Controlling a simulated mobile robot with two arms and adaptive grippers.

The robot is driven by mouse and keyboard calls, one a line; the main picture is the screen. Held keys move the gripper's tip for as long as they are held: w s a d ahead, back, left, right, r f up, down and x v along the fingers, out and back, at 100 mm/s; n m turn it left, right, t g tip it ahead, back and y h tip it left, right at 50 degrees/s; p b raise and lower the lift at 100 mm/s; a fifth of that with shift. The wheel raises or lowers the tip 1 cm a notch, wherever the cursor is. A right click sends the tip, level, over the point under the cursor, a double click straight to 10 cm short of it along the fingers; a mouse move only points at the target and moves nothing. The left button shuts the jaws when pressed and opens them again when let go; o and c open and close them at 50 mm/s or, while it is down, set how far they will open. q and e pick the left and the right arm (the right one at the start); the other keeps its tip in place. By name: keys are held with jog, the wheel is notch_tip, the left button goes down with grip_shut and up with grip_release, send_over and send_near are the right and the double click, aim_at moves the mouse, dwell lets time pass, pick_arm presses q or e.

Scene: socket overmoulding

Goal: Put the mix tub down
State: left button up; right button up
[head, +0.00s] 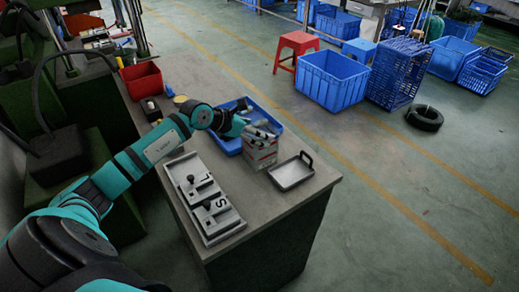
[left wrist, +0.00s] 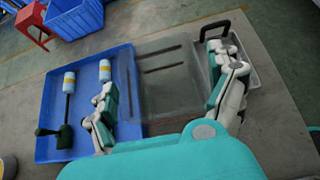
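The mix tub (head: 261,154) shows in the head view as a pale box with red marks, beside the blue tray. In the left wrist view it is a grey, see-through-looking box (left wrist: 168,85) between my fingers. My left gripper (head: 262,131) reaches over it from the left. In the left wrist view my left gripper (left wrist: 165,95) has its fingers far apart, one against each side of the tub. The tub overlaps the tray's right edge in that view. Whether its underside touches the bench is hidden. My right gripper is not in view.
The blue tray (left wrist: 48,105) holds rollers and a dark green part. A metal tray (head: 290,173) with a black handle lies to the tub's right. Mould plates (head: 205,196) lie towards the bench front. A red bin (head: 141,80) stands behind. Bare bench (head: 285,205) lies in front.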

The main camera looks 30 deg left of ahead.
pick_arm(q)
jog(key=c, duration=1)
jog(key=shift+c, duration=0.2)
